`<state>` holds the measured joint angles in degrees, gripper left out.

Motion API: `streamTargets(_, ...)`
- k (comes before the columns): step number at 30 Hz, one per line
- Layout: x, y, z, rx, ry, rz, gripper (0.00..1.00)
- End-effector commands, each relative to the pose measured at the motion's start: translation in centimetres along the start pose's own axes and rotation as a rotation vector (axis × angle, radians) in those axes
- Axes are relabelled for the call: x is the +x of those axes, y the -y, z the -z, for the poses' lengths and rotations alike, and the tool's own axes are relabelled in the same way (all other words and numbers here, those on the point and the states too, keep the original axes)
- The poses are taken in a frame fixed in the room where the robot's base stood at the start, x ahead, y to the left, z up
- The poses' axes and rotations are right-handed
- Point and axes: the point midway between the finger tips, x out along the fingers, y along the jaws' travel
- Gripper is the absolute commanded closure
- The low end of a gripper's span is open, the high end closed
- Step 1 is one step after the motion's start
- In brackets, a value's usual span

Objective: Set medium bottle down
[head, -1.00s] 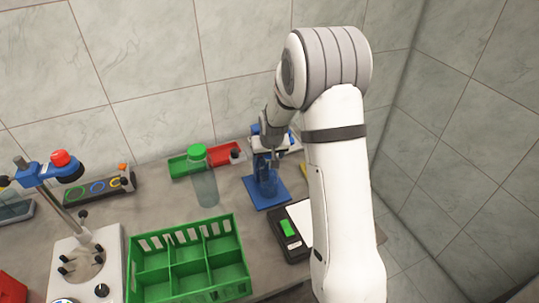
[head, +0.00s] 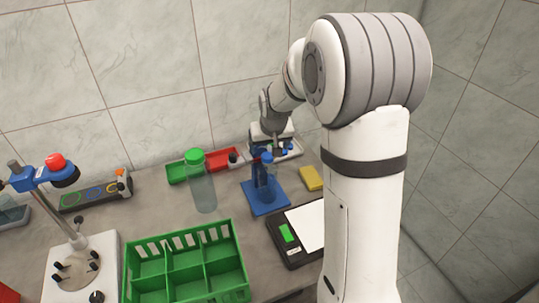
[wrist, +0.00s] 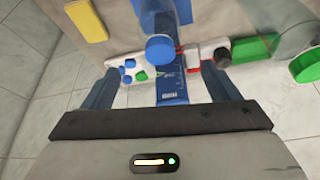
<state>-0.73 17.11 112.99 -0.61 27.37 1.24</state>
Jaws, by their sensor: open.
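The medium bottle, clear with a blue cap (head: 267,158), stands upright on the blue base of the feeder stand (head: 262,207). In the wrist view its blue cap (wrist: 160,50) is centred ahead of the fingers. My gripper (wrist: 160,70) is open, with one finger on each side of the picture and clear space between each finger and the cap. In the head view the gripper is near the top of the stand, just behind the cap, partly hidden by it and the stand. Nothing is held.
A taller green-capped bottle (head: 202,185) stands to the left. Green (head: 177,171) and red (head: 217,159) trays lie behind. A yellow block (head: 312,178) and a black scale (head: 278,243) are to the right. A green divided crate (head: 184,244) is in front. A white tray (wrist: 133,62) holds small caps.

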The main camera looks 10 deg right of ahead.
Motion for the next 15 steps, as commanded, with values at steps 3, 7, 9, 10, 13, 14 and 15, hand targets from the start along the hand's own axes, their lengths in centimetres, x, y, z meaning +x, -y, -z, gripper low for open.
streamTargets(3,-1.6,0.0,0.0,0.000,-0.002,0.000,0.18)
streamTargets(7,-2.6,0.0,-0.1,-0.001,-0.001,0.000,0.18)
streamTargets(9,-3.5,0.0,-0.4,-0.001,0.001,0.000,0.18)
streamTargets(10,-4.0,0.0,-0.7,-0.001,0.001,0.000,0.18)
streamTargets(13,-6.4,0.0,-2.5,-0.001,0.008,0.000,0.18)
streamTargets(14,-7.3,0.0,-3.2,-0.002,0.010,0.000,0.18)
streamTargets(15,-8.6,0.0,-4.4,-0.002,0.015,0.000,0.18)
